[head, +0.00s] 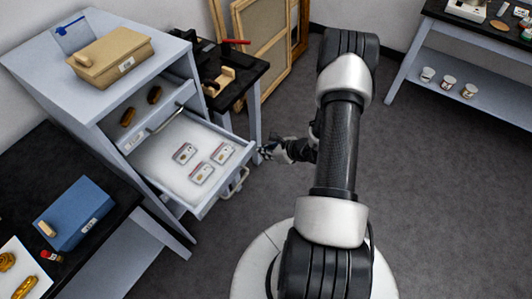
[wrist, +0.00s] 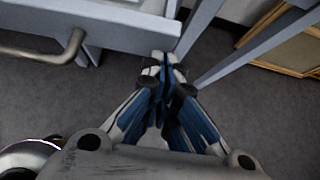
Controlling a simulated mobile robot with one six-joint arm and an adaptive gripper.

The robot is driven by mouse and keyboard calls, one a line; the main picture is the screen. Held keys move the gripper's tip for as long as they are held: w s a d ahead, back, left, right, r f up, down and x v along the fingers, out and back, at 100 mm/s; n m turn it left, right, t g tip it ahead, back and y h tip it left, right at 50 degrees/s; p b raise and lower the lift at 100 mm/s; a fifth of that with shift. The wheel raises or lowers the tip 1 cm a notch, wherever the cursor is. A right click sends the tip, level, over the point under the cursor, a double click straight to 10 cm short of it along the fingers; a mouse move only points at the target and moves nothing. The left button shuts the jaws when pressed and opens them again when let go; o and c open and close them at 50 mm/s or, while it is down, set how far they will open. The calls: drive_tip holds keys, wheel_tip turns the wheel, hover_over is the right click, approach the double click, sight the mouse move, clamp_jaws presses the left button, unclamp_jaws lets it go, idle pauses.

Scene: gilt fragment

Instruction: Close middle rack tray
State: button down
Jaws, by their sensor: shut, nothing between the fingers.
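A pale grey rack (head: 60,75) stands at the left in the head view. One of its trays (head: 165,175) is pulled well out, below another tray front; it appears to be the middle one. Its white floor holds several small labelled cards with gilt pieces (head: 201,173). Its front panel (wrist: 120,27) and bar handle (wrist: 45,48) show in the wrist view. My gripper (head: 266,152) is shut and empty just outside the tray's front, near its far right corner. In the wrist view its fingertips (wrist: 164,66) are close to the panel's right end; contact is unclear.
An upper tray front (head: 150,130) with a handle sits above, with two brown pieces behind it. A tan box (head: 112,55) is on top of the rack. A dark table (head: 245,80) stands behind, a black table with a blue box (head: 75,212) at left. Grey floor right is open.

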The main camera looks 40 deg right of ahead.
sight(218, 128)
drive_tip(key=w+a+b, duration=0.2)
drive_tip(key=w, duration=0.4)
drive_tip(key=w+a+b, duration=0.2)
drive_tip(key=w+a, duration=0.1)
drive_tip(key=w, duration=0.4)
drive_tip(key=w+a+b, duration=0.2)
drive_tip(key=w, duration=0.5)
drive_tip(key=shift+a, duration=0.15)
